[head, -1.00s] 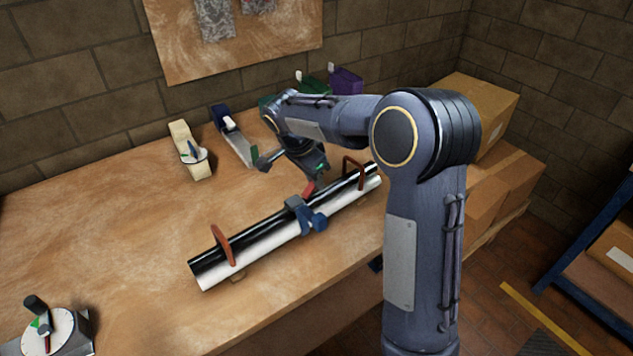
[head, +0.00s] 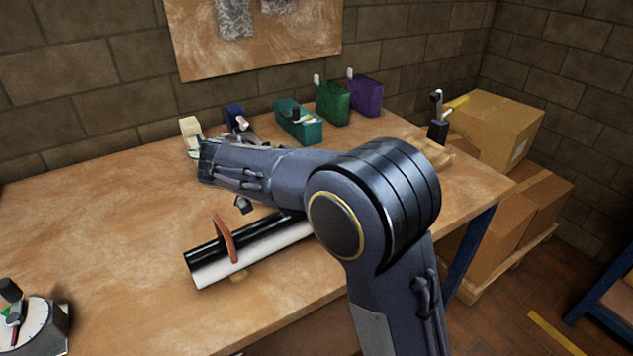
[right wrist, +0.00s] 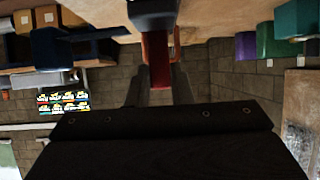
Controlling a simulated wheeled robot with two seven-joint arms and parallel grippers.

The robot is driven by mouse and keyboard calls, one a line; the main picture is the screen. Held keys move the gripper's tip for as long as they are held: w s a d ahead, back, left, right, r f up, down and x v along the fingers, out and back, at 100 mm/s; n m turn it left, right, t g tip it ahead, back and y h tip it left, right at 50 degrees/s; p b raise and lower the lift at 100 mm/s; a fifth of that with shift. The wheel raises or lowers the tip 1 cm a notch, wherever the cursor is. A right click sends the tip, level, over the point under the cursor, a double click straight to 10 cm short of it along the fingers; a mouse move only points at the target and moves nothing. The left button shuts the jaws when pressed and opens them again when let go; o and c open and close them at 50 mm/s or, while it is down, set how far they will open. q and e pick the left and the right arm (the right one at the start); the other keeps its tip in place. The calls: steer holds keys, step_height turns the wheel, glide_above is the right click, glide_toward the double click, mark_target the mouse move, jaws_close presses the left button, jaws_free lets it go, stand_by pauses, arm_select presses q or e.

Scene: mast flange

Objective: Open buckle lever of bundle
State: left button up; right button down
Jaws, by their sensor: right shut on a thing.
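The bundle (head: 207,262) is a black tube and a white tube lying side by side on the workbench in the head view. An orange-red strap (head: 226,238) goes around its left part. In the right wrist view, the dark blue buckle (right wrist: 152,14) is at the top edge. Its red lever (right wrist: 159,72) reaches down between the fingers of my right gripper (right wrist: 159,90), which are shut on it. An orange strap shows behind the lever. My left gripper is in neither view.
The wooden workbench (head: 110,215) has free room left of the bundle. Teal (head: 297,122), green (head: 333,103) and purple (head: 366,94) boxes stand along its back. A dial device (head: 22,325) is at the front left. Cardboard boxes (head: 492,130) stand beyond the right end.

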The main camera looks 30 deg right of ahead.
steer(key=shift+a+h, duration=0.2)
steer(key=shift+h, duration=0.1)
steer(key=c, duration=1.3)
jaws_free()
steer(key=v, duration=0.7)
steer(key=shift+s+a+r, duration=0.1)
steer(key=shift+a, duration=0.25)
